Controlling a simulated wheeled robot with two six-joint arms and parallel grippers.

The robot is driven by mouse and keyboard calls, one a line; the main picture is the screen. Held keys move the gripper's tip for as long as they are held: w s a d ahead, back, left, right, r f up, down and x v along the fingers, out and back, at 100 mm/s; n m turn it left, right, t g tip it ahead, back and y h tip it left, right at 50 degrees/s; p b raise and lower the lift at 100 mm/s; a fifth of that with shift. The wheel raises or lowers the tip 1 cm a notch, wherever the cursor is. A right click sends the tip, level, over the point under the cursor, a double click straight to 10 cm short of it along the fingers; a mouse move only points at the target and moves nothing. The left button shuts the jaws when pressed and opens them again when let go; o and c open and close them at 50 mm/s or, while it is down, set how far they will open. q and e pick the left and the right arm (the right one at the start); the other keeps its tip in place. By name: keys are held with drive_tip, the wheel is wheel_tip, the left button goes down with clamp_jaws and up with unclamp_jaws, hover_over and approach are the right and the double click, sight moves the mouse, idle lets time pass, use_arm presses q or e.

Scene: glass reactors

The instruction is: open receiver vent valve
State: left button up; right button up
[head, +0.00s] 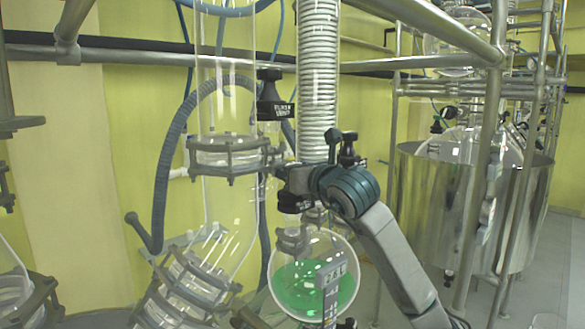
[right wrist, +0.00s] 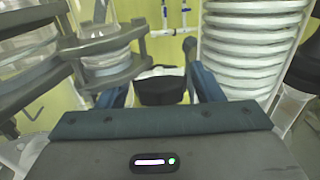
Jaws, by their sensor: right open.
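The receiver, a round glass flask (head: 290,272) holding green liquid, hangs below the coiled glass column in the head view. My right gripper (head: 286,174) reaches in from the lower right, just above the flask. In the right wrist view its two blue fingers (right wrist: 162,92) are apart, on either side of a black knob (right wrist: 162,72). The knob seems to be the vent valve's handle; I cannot tell whether the fingers touch it. The wrist hides part of the fittings above the flask. My left gripper is in neither view.
The coiled condenser (head: 318,80) stands right behind the wrist. A clamped glass column (head: 222,100) and a grey hose (head: 168,160) are to the left. Metal rails cross above, and a steel vessel (head: 440,215) stands at the right.

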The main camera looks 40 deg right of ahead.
drive_tip(key=c, duration=0.8)
drive_tip(key=shift+o, duration=0.2)
drive_tip(key=shift+d+f+n+y+b, duration=0.2)
drive_tip(key=shift+n+y+b, duration=0.4)
drive_tip(key=shift+y+b, duration=0.5)
drive_tip(key=n+y+b, duration=0.2)
drive_tip(key=y, duration=0.1)
drive_tip(key=shift+a, duration=0.1)
drive_tip(key=shift+r+n+g+y, duration=0.1)
drive_tip(key=shift+n+g+y, duration=0.4)
drive_tip(key=shift+n+y, duration=0.45)
drive_tip(key=n+g+y, duration=0.1)
drive_tip(key=y, duration=0.1)
drive_tip(key=n+y, duration=0.1)
drive_tip(key=y, duration=0.1)
drive_tip(key=shift+r+g+b, duration=0.15)
drive_tip(key=shift+g+b, duration=0.2)
drive_tip(key=shift+g, duration=0.05)
drive_tip(key=shift+n+y, duration=0.45)
drive_tip(key=shift+s+g, duration=0.25)
drive_tip(key=shift+g, duration=0.15)
drive_tip(key=o, duration=0.8)
drive_tip(key=shift+c, duration=0.2)
